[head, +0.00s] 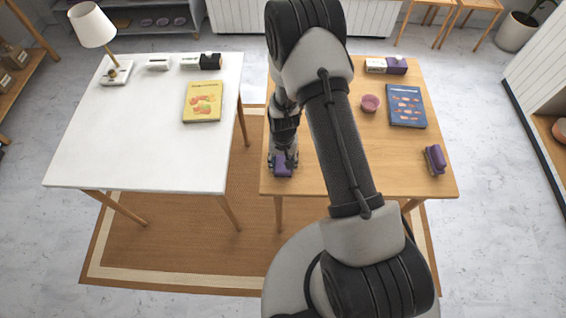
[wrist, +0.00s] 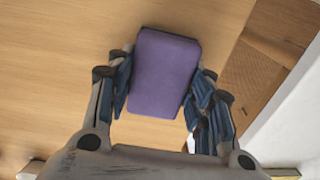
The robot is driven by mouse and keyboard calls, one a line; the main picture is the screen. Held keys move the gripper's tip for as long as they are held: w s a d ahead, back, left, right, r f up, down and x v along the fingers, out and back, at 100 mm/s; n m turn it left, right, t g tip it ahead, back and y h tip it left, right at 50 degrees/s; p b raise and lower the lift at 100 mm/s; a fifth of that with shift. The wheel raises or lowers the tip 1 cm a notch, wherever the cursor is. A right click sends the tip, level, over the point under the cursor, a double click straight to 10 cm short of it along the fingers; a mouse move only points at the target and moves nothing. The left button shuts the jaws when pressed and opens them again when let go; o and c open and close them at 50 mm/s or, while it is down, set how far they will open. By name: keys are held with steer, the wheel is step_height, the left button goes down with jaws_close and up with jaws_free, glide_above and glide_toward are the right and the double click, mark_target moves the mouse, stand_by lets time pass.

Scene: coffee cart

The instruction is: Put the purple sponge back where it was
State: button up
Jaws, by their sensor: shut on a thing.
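The purple sponge (wrist: 163,72) is a rounded block between the two fingers of my gripper (wrist: 160,88) in the wrist view. In the head view the sponge (head: 283,170) shows below my gripper (head: 284,155), near the front left corner of the wooden table (head: 315,180). The gripper is shut on it. I cannot tell whether the sponge touches the tabletop or is held just above it.
On the wooden table are a pink bowl (head: 370,103), a blue book (head: 406,106), a purple-and-white box (head: 387,65) and a purple brush-like object (head: 435,160). A white table (head: 140,130) with a yellow book (head: 203,101) and lamp (head: 93,25) stands left, across a gap.

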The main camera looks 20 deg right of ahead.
steer(key=shift+f, duration=0.25)
steer(key=shift+f, duration=0.1)
steer(key=shift+f, duration=0.15)
steer(key=o, duration=1)
steer(key=shift+o, duration=0.2)
steer(key=shift+r, duration=0.2)
